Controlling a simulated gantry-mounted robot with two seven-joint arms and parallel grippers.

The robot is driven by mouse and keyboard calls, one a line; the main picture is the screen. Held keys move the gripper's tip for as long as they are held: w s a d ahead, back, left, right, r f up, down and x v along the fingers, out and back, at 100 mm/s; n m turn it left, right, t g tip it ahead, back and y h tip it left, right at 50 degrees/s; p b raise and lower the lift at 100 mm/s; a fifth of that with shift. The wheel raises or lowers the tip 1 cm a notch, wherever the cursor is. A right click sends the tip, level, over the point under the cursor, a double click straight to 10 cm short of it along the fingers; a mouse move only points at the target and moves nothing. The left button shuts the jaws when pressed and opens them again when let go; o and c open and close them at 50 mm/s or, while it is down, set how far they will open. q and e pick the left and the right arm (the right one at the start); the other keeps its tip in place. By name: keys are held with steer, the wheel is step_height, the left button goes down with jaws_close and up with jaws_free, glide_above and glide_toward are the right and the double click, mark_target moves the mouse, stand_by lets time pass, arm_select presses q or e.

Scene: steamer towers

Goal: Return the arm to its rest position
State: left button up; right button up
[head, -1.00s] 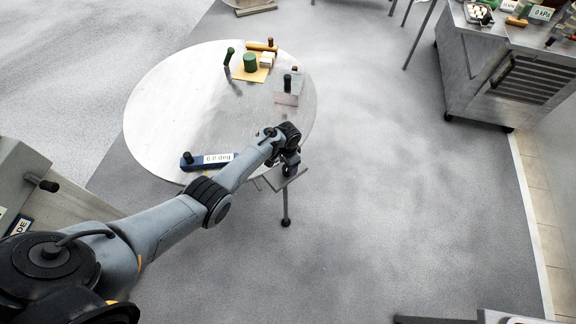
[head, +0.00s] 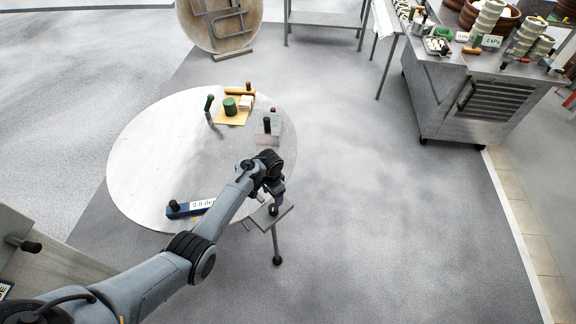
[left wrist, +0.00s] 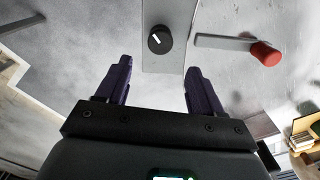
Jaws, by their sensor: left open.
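My left arm reaches in from the left over the near edge of the round table (head: 140,165). Its left gripper (head: 277,203) is at the table's right front edge, small and partly hidden by the wrist in the head view. In the left wrist view the two dark purple fingers of the left gripper (left wrist: 155,72) stand apart with nothing between them. Just beyond the fingertips is a grey plate (left wrist: 165,12) with a black knob (left wrist: 160,39). My right gripper is in neither view.
A blue tool with a display (head: 190,208) lies near the table's front edge. A green cylinder (head: 230,107) and several small items stand at the back. A metal cart (head: 465,105) with stacked steamers is at upper right. Floor right of the table is clear.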

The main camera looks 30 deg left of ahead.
arm_select(q)
steer(key=shift+g, duration=0.9)
steer(key=s+f, duration=0.3)
steer(key=s, duration=0.1)
steer(key=s+f, duration=0.4)
steer(key=shift+s+d+f, duration=0.15)
steer(key=shift+s+f, duration=0.05)
steer(key=shift+f, duration=0.05)
steer(key=s+d+f+y, duration=0.1)
steer(key=s+d+f, duration=0.1)
steer(key=s, duration=0.8)
steer(key=s+d+f, duration=0.3)
steer(key=s, duration=0.8)
steer(key=s+d+r+t, duration=0.25)
steer(key=d+r, duration=0.25)
steer(key=r, duration=0.4)
step_height(320, 180, up, 34)
steer(key=w+d+n+t+h+p, duration=0.1)
steer(key=w+d+t+p, duration=0.1)
steer(key=p, duration=1.5)
steer(key=shift+w+d+r+n+t, duration=0.25)
steer(key=shift+w+d+n+t, duration=0.05)
steer(key=shift+d+t, duration=0.15)
